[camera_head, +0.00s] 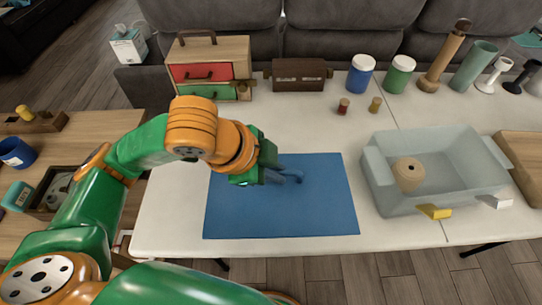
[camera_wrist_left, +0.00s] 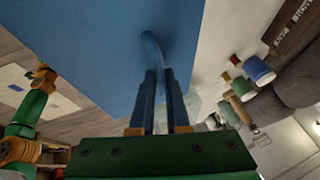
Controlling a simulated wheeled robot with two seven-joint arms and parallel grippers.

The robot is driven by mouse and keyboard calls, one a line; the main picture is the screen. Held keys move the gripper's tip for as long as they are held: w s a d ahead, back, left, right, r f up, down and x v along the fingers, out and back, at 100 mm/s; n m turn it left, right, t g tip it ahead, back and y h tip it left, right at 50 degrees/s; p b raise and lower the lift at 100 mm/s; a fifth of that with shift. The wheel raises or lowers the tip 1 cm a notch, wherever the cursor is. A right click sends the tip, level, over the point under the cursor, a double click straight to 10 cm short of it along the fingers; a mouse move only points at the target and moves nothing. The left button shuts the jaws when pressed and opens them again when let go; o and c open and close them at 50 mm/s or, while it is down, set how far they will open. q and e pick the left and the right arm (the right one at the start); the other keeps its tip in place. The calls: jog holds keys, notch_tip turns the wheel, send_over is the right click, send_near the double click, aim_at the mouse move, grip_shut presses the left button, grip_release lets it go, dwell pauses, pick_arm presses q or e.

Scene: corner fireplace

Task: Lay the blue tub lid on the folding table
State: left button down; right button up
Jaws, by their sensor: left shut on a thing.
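The blue tub lid (camera_head: 325,212) is a flat blue rectangle over the left half of the white folding table (camera_head: 168,222). My left gripper (camera_head: 286,176) is at the lid's middle, shut on its raised handle. In the left wrist view the blue fingers (camera_wrist_left: 158,85) stand on either side of the curved handle (camera_wrist_left: 151,50), and the lid (camera_wrist_left: 95,40) fills the upper left. I cannot tell whether the lid touches the tabletop or hangs just above it. My right gripper is not in view.
A pale translucent tub (camera_head: 447,200) holding a wooden spool (camera_head: 408,173) stands right of the lid. Behind the lid are a small drawer chest (camera_head: 221,52), a dark wooden box (camera_head: 299,75) and lidded jars (camera_head: 360,78). Bare tabletop lies around the lid.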

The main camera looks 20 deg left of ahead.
pick_arm(q)
jog(key=w+a+f, duration=0.1)
jog(key=f, duration=0.1)
jog(key=w+a+f+b, duration=0.1)
jog(key=w+a+f, duration=0.2)
jog(key=w+f, duration=0.1)
jog(key=shift+w+a+f+b, duration=0.1)
jog(key=shift+a+f+b, duration=0.1)
jog(key=shift+f+b, duration=0.2)
jog(key=f, duration=0.3)
jog(key=shift+w+a+f+b, duration=0.25)
jog(key=shift+a+f+b, duration=0.05)
jog(key=shift+a+f, duration=0.05)
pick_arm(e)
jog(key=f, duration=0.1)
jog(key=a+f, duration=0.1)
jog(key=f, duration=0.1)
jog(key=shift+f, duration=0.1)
pick_arm(q)
jog(key=shift+f, duration=0.1)
jog(key=c, duration=0.9)
grip_release()
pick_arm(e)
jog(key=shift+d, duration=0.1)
